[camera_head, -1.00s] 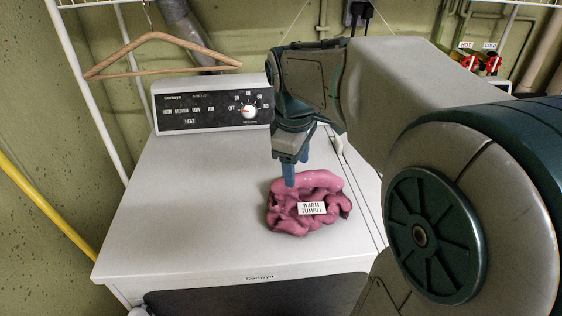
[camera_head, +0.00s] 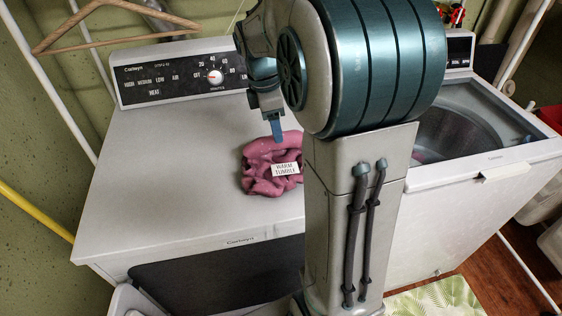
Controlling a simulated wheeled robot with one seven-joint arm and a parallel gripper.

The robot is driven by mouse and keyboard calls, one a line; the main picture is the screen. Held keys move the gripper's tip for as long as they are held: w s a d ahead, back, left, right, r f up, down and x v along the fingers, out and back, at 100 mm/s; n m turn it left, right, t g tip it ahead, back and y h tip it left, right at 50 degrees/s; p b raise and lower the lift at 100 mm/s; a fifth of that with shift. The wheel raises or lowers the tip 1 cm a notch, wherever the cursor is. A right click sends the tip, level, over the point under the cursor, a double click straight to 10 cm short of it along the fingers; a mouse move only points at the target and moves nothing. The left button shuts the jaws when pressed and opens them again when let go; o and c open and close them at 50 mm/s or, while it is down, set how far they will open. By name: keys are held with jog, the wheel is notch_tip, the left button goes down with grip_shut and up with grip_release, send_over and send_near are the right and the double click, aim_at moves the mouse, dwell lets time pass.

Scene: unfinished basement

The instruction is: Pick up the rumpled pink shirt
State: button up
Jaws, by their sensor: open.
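The rumpled pink shirt (camera_head: 258,178) lies in a heap on top of the white dryer (camera_head: 150,190), right of its middle. A white tag reading "WARM TUMBLE" (camera_head: 286,169) shows on its front. My gripper (camera_head: 277,132) points down at the back of the shirt, with a blue fingertip at or just above the cloth. The jaws are open and hold nothing that I can see. My arm hides part of the gripper and the shirt's right side, so I cannot tell whether the fingers touch it.
The dryer's control panel (camera_head: 180,74) rises behind the shirt. A wooden hanger (camera_head: 110,28) hangs at the back left. An open washer (camera_head: 465,130) with a metal drum stands to the right. The dryer top's left side is clear.

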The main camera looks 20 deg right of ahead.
aim_at(281, 156)
jog(key=shift+w+d+f, duration=0.1)
jog(key=shift+d+f, duration=0.05)
jog(key=shift+f, duration=0.7)
jog(key=shift+w+d+f, duration=0.1)
jog(key=shift+d+f, duration=0.1)
jog(key=shift+f, duration=0.7)
jog(key=shift+w+d+f, duration=0.1)
jog(key=shift+d+f, duration=0.05)
jog(key=shift+f, duration=0.7)
grip_shut()
